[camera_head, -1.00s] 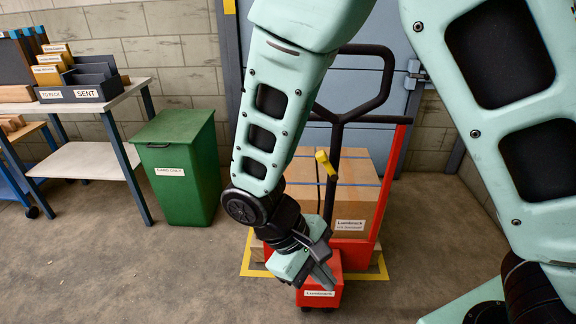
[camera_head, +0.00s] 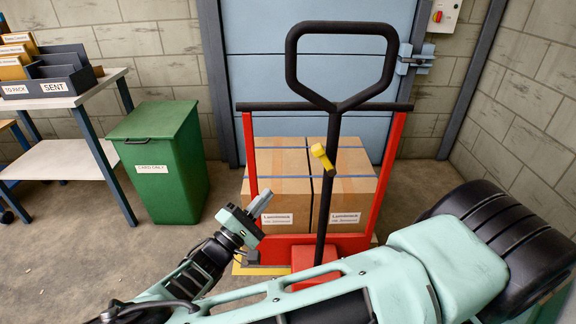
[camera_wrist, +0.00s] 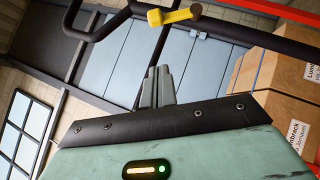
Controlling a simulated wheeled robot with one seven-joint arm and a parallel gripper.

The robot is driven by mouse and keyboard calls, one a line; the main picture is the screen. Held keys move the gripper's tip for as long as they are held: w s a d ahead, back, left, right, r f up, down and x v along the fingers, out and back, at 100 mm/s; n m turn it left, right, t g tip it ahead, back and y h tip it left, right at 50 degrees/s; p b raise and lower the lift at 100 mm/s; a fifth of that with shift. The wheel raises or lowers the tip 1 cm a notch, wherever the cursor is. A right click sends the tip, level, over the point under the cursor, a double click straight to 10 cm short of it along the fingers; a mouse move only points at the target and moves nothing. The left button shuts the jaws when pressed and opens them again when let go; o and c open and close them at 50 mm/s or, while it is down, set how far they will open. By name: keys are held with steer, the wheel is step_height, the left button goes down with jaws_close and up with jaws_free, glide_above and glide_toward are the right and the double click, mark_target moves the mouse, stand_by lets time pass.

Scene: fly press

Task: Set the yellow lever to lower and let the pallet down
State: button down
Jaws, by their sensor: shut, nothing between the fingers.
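The yellow lever (camera_head: 321,157) sits partway up the black handle shaft of the red pallet truck (camera_head: 303,252). It also shows in the wrist view (camera_wrist: 174,15), at the top, beyond my fingertips. Two cartons (camera_head: 288,196) stand on the truck's load side, behind its red frame; the pallet under them is mostly hidden. My gripper (camera_head: 262,203) is shut and empty, left of the shaft and below the lever, in front of the left carton. In the wrist view my fingers (camera_wrist: 158,86) are together and apart from the lever.
The black handle loop (camera_head: 341,25) rises above the lever. A green bin (camera_head: 165,165) and a table (camera_head: 92,90) with trays stand to the left. A blue door (camera_head: 300,70) is behind the truck. Bare floor lies at front left.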

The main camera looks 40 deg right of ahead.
steer(key=p, duration=0.3)
glide_toward(324, 160)
steer(key=w+r, duration=0.3)
steer(key=w, duration=0.2)
steer(key=d, duration=0.1)
steer(key=s+d+r, duration=0.1)
steer(key=shift+s+d+r+p, duration=0.25)
steer(key=shift+s+d+p, duration=0.1)
steer(key=shift+d, duration=0.05)
steer(key=shift+r, duration=0.15)
